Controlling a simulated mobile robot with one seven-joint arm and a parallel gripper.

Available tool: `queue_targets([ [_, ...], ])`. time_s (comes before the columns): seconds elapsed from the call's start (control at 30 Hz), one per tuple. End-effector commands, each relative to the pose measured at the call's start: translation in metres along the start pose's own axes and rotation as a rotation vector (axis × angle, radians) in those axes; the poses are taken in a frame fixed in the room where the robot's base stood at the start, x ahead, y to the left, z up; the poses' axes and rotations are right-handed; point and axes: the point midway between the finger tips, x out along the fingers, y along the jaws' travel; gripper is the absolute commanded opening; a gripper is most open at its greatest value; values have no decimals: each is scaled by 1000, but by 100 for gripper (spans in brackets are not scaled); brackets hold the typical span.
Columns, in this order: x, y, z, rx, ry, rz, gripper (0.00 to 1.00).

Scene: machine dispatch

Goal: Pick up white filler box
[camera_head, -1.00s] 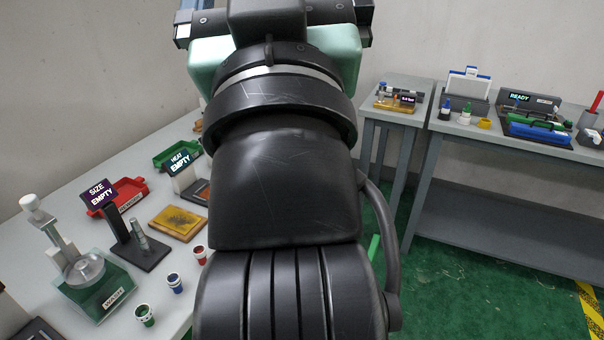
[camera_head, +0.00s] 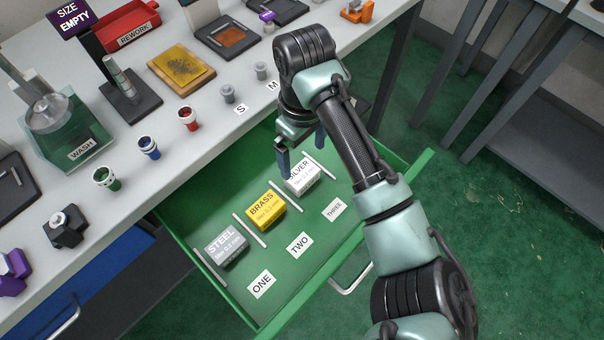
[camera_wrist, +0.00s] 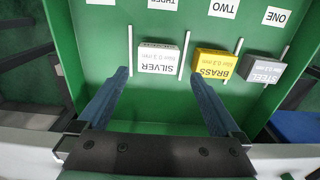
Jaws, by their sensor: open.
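The white filler box (camera_head: 301,180), labelled SILVER, lies in the open green drawer at the slot marked THREE. In the wrist view the white box (camera_wrist: 157,59) is ahead of and between my open fingers. My gripper (camera_head: 303,157) is open and empty above the drawer's back part, with its fingers close to the white box in the head view. In the wrist view my gripper (camera_wrist: 163,80) shows a wide gap between its blue fingers. Whether a finger touches the box cannot be told. My arm covers part of the drawer's right side.
A yellow BRASS box (camera_head: 264,208) and a grey STEEL box (camera_head: 227,245) lie left of the white box, with thin white divider rods (camera_head: 250,230) between the slots. The table edge (camera_head: 200,168) overhangs the drawer's back. The drawer's front floor is clear apart from labels.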

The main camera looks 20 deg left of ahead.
Motion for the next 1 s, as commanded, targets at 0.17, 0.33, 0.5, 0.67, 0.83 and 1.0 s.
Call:
queue_targets([
  [0.17,30,0,0,2,0,-1,100],
  [0.33,40,0,-1,1,2,1,100],
  [0.5,63,2,-4,2,0,1,100],
  [0.67,84,2,-5,1,2,2,100],
  [0.83,90,2,-6,1,4,3,100],
  [1.0,90,2,-6,1,4,3,96],
])
